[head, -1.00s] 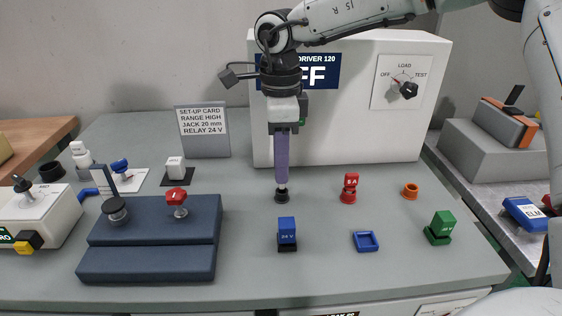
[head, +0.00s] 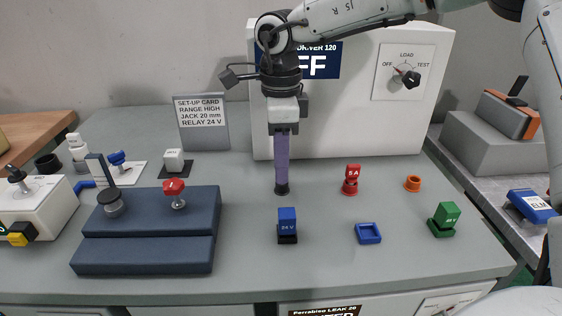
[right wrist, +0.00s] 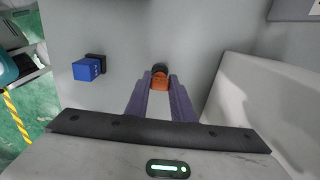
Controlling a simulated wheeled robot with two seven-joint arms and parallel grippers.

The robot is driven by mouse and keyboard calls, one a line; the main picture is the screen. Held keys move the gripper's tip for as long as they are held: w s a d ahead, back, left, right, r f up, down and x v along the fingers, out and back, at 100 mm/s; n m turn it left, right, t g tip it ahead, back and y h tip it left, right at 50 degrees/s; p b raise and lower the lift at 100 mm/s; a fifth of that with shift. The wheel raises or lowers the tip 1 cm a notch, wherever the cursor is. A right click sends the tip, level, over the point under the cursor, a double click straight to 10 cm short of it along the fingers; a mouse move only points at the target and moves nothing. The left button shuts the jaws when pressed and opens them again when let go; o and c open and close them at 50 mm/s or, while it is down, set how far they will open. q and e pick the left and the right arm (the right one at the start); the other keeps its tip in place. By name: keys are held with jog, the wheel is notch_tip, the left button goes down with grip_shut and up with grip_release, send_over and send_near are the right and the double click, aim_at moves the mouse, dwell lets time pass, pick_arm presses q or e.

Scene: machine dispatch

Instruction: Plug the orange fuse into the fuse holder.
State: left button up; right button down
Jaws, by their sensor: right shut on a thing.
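My right gripper (head: 282,184) points straight down in the head view, its purple fingers closed. The right wrist view shows the orange fuse (right wrist: 160,83) between the fingertips. In the head view the fingers hide the fuse. A small round black holder (head: 282,190) stands on the bench right under the fingertips; its dark top also shows just past the fuse in the right wrist view (right wrist: 159,68). The fuse is in line with the holder, but I cannot tell how deep it sits. My left gripper is not in view.
A blue 24 V relay (head: 287,222) stands in front of the gripper. A red 5A fuse (head: 352,176), an orange ring (head: 413,184), a blue frame (head: 368,234) and a green block (head: 445,216) are to the right. The white driver box (head: 370,130) rises close behind.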

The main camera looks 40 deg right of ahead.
jog(key=shift+f, duration=0.25)
jog(key=c, duration=1)
grip_release()
jog(key=shift+c, duration=0.2)
jog(key=shift+r+p, duration=1.8)
jog(key=shift+r, duration=1.25)
